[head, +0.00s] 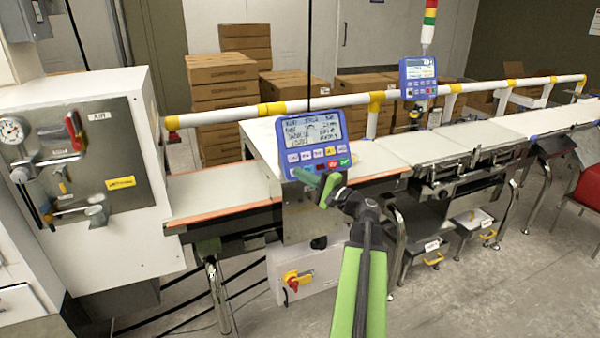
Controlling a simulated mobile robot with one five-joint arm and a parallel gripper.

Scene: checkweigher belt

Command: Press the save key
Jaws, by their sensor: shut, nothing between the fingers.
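A blue control panel (312,143) with a grey screen stands above the near end of the belt. Its lower part carries rows of small keys (318,160), mostly pale, with yellow, red and green ones at the right. The key labels are too small to read, so I cannot tell which is the save key. My gripper (318,184) is shut and empty, at the panel's lower edge. Its green fingers overlap the lower left of the panel in the picture; whether they touch it I cannot tell. Some lower-left keys may be hidden behind them.
A second blue panel (418,77) stands farther back on the right. A white and yellow rail (280,108) runs behind the belt (215,192). A white cabinet (75,240) with a gauge and valves stands left. Open floor (480,290) lies at the front right.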

